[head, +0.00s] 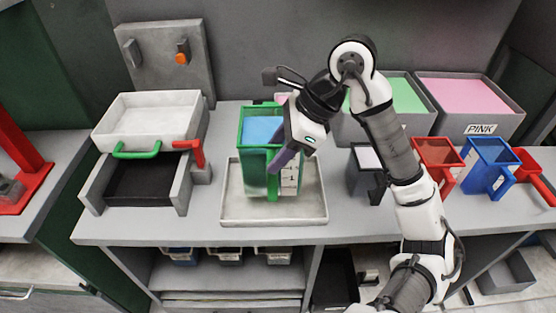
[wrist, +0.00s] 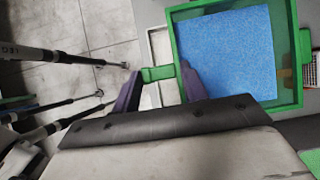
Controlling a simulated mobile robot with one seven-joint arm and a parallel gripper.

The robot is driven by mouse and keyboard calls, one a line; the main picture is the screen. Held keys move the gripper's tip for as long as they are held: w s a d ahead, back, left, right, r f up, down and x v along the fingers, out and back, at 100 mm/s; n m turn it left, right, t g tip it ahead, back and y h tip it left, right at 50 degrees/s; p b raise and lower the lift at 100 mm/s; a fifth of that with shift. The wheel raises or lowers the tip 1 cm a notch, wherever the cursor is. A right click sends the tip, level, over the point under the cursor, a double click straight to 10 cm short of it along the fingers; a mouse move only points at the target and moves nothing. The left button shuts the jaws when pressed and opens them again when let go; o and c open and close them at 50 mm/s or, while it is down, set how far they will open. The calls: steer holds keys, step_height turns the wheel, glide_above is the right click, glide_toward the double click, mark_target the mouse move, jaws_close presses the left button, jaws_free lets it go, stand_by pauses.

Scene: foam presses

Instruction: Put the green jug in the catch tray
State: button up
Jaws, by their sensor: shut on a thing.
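The green jug (head: 254,170) stands upright within the outline of the pale catch tray (head: 310,212) in the head view. Blue material fills its top. I cannot tell whether its base touches the tray floor. My gripper (head: 277,168) is at the front of the jug, its purple fingers shut on the green handle. In the wrist view the jug (wrist: 290,103) is at the upper right, and its handle (wrist: 158,73) lies between my gripper's fingers (wrist: 158,88). Part of the tray (wrist: 158,45) shows beside it. My gripper hides part of the jug's front.
A press with a white box (head: 150,117) and green handle stands left of the tray. Green (head: 405,92) and pink (head: 465,95) bins stand behind right. Dark, red (head: 436,160) and blue (head: 487,165) jugs stand to the right. The counter's front edge runs close before the tray.

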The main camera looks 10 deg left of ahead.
steer(key=shift+f+p, duration=0.3)
steer(key=shift+f, duration=1.8)
steer(key=o, duration=1.4)
steer(key=shift+r, duration=0.25)
steer(key=b+v, duration=0.3)
steer(key=v, duration=0.9)
steer(key=shift+f, duration=0.1)
